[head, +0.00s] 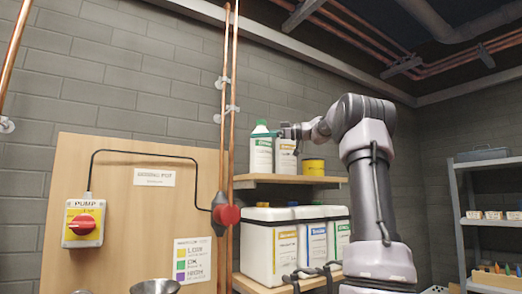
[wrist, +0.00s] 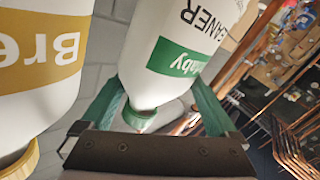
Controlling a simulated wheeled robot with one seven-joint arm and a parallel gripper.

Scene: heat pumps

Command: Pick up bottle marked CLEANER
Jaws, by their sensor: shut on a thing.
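The bottle marked CLEANER is white with a green label and green cap. In the wrist view the bottle (wrist: 172,58) appears upside down between the two green fingers, its cap near the palm. My gripper (wrist: 158,100) is shut on its upper part. In the head view the bottle (head: 261,153) is upright at the left end of the wooden shelf (head: 290,180). My gripper (head: 272,133) reaches it from the right at cap height. I cannot tell whether its base touches the shelf.
A white bottle with a yellow-brown label (head: 286,158) stands close to the right of it; it also shows in the wrist view (wrist: 38,68). A yellow can (head: 313,167) is further right. Copper pipes (head: 229,120) run up just left of the shelf. White canisters (head: 272,240) stand below.

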